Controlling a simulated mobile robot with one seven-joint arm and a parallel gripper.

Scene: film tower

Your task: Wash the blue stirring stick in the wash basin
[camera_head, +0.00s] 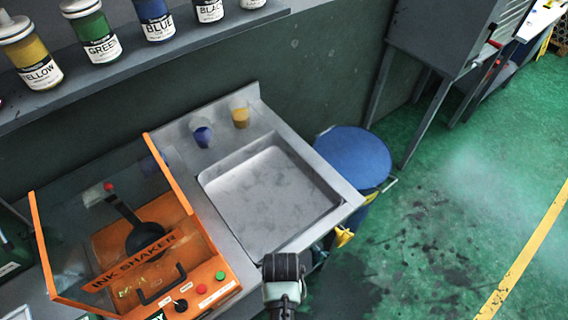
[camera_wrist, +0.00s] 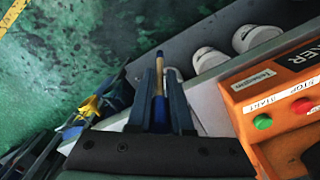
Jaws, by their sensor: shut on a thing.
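The blue stirring stick (camera_wrist: 160,80) is thin and tan with blue on its tip and lower part. It stands between the two fingers of my gripper (camera_wrist: 163,88), which is shut on it in the wrist view. The wash basin (camera_head: 270,200) is a grey metal sink set in the counter in the head view. Its floor is bare with darker stains. The end of my arm is at the basin's near edge in the head view. The fingers and the stick are hidden there.
The orange ink shaker (camera_head: 130,260) stands left of the basin. A blue-topped drum (camera_head: 353,158) is to the right. Several ink bottles line the shelf (camera_head: 150,55) above. Green floor lies right.

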